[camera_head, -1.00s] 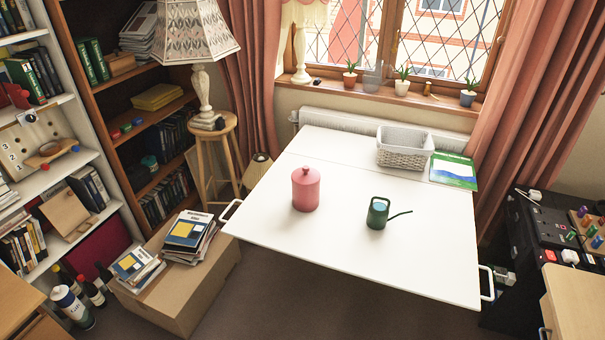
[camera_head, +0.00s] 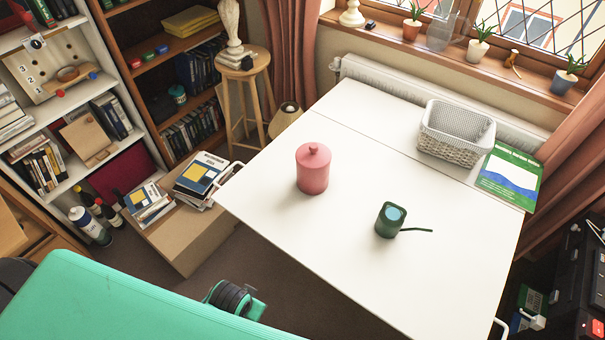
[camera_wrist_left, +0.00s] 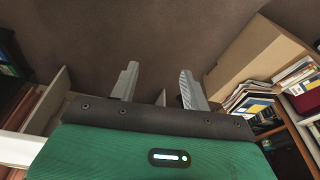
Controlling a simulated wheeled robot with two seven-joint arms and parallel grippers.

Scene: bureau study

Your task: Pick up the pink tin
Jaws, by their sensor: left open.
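The pink tin (camera_head: 312,170) is a round lidded canister with a knob. It stands upright on the white table (camera_head: 285,215), near its left edge in the head view. My left gripper (camera_wrist_left: 160,88) shows in the left wrist view with its two fingers apart and nothing between them, over brown floor. The tin is not in that wrist view. In the head view my green left arm crosses the bottom left, well short of the tin, and its fingers do not show there. My right gripper is in neither view.
A white basket (camera_head: 455,150) and a green booklet (camera_head: 512,178) lie at the table's far side. A cardboard box (camera_head: 190,238) with books and a wooden stool (camera_head: 243,70) stand left of the table.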

